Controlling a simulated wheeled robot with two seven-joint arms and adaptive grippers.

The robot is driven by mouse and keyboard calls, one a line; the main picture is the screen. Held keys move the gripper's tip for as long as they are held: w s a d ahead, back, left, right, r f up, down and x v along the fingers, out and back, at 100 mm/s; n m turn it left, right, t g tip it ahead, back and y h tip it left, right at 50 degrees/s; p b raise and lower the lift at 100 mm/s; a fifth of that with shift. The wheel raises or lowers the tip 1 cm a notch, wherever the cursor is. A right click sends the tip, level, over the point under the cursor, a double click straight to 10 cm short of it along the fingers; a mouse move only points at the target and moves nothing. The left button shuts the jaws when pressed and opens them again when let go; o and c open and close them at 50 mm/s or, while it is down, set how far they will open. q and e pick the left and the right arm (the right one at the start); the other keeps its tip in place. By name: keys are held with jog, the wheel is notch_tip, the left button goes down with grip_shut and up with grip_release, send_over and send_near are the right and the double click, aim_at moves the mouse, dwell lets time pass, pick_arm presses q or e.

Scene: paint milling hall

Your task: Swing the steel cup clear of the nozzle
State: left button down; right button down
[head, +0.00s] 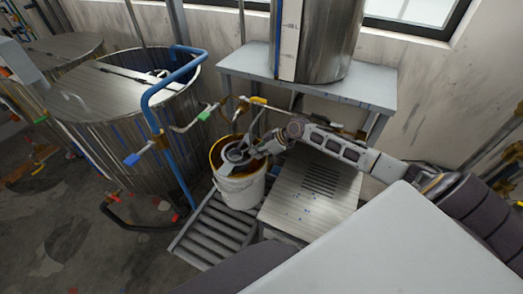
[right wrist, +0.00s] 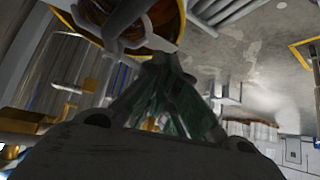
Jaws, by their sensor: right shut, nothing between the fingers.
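The steel cup (head: 236,154) shows as a small grey round shape over the mouth of a white bucket (head: 240,190), which has amber liquid or staining inside its rim. The cup also shows near the top of the right wrist view (right wrist: 108,18), cut by the frame edge. My right gripper (head: 262,147) is at the cup's right side, over the bucket's rim. Its fingers (right wrist: 165,72) are shut and empty, close to the cup; I cannot tell whether they touch it. The nozzle is not clearly distinguishable among the pipework above the bucket. My left gripper is not in view.
The bucket stands on a roller conveyor (head: 212,230) beside a slatted steel box (head: 312,192). A yellow-handled valve (head: 258,100) sits above. A blue pipe rail (head: 165,85) and large steel vat (head: 120,110) stand left. A steel drum rests on a table (head: 345,88) behind.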

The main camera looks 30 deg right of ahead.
jog(key=w+d+r+b, duration=0.2)
jog(key=d+r, duration=0.4)
jog(key=r, duration=0.1)
jog(key=shift+r, duration=0.15)
jog(key=shift+s+a, duration=0.1)
dwell(0.7)
